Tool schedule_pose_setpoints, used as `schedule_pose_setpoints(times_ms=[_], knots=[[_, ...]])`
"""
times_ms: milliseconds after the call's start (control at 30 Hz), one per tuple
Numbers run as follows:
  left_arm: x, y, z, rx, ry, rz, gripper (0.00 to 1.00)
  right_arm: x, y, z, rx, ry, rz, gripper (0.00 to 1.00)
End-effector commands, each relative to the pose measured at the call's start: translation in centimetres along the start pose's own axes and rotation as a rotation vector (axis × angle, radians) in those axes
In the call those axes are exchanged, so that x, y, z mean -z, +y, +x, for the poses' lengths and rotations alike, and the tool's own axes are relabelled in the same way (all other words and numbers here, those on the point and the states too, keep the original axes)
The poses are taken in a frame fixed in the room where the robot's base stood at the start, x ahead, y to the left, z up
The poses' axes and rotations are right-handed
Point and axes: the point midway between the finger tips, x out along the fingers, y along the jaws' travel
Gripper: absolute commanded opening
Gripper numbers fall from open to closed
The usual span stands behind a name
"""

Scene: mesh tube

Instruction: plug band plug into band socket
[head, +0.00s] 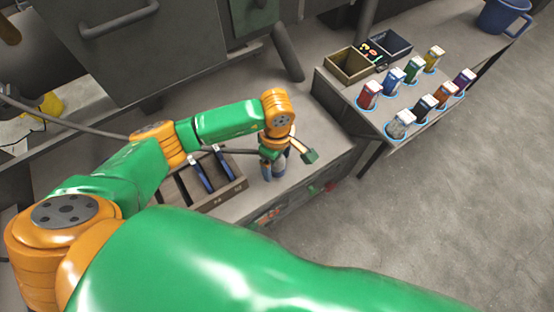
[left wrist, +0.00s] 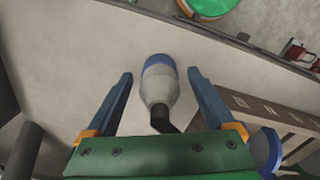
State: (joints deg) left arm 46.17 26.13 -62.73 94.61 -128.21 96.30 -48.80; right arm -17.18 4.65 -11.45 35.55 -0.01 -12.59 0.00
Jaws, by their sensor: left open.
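My left gripper (head: 273,168) is over the grey bench in the head view, pointing down. In the left wrist view its two blue fingers (left wrist: 160,74) are apart. Between them, seen past the fingertips, is a bottle-shaped piece (left wrist: 160,82) with a blue end, a grey-white body and a thin black neck. I cannot tell whether it is the band plug. The fingers show gaps on both sides of it and do not appear to grip it. I cannot make out the band socket for certain. My right gripper is not in view.
A wooden box (head: 228,191) with blue pieces stands left of the gripper. Grey cabinets (head: 150,60) stand behind. The bench's front edge is close.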

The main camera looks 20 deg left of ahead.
Motion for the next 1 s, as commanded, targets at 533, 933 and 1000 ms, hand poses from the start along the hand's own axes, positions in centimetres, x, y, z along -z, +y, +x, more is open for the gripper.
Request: schedule_pose_setpoints(times_ms=[533,933,1000], knots=[[0.0,0.0,0.0,-0.001,0.0,-0.001,0.04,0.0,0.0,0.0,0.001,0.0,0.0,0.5],[0.0,0.1,-1.1,-0.006,0.001,0.001,0.04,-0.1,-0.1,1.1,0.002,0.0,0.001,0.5],[0.1,0.2,-2.3,-0.009,0.001,0.001,0.04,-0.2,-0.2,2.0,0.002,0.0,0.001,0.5]])
